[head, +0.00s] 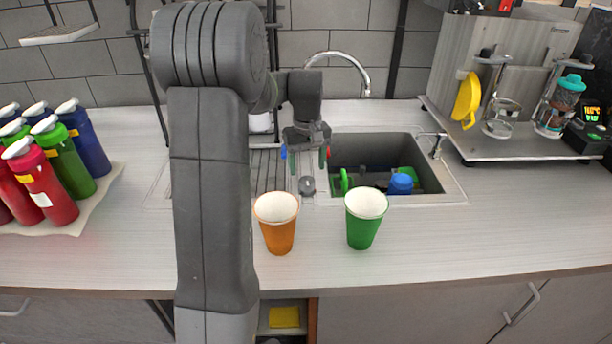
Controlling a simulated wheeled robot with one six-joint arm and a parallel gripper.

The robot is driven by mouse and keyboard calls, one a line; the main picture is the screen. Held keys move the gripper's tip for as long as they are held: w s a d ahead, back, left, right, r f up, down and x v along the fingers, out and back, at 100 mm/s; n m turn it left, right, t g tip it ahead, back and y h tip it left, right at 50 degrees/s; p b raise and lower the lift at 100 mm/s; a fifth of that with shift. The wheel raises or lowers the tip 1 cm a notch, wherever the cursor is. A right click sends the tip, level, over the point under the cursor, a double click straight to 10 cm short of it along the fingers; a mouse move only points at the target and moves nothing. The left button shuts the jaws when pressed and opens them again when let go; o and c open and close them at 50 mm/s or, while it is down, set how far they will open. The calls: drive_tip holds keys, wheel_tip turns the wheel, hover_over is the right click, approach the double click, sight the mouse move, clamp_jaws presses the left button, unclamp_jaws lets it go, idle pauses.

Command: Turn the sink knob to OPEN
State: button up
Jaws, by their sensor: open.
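The sink (455,185) is set into the counter, with a dark basin at its right and a ribbed drainboard at its left. A small grey round knob (307,186) shows at the sink's front, between drainboard and basin. Its marking is too small to read. A second small metal fitting (437,146) stands at the basin's right rim. The curved faucet (345,56) rises behind the basin. My gripper (304,160) points down over the sink, its fingers apart and empty. It appears just above the grey knob in the picture; whether they touch cannot be told.
An orange cup (277,226) and a green cup (364,219) stand in front of the sink. Blue and green items (401,183) lie in the basin. Several bottles (60,150) stand at the left. A raised shelf (500,146) with jars is at the right.

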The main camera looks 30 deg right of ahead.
sight(307, 181)
wheel_tip(307, 181, down, 5)
drive_tip(key=shift+f, duration=0.1)
idle(0.3)
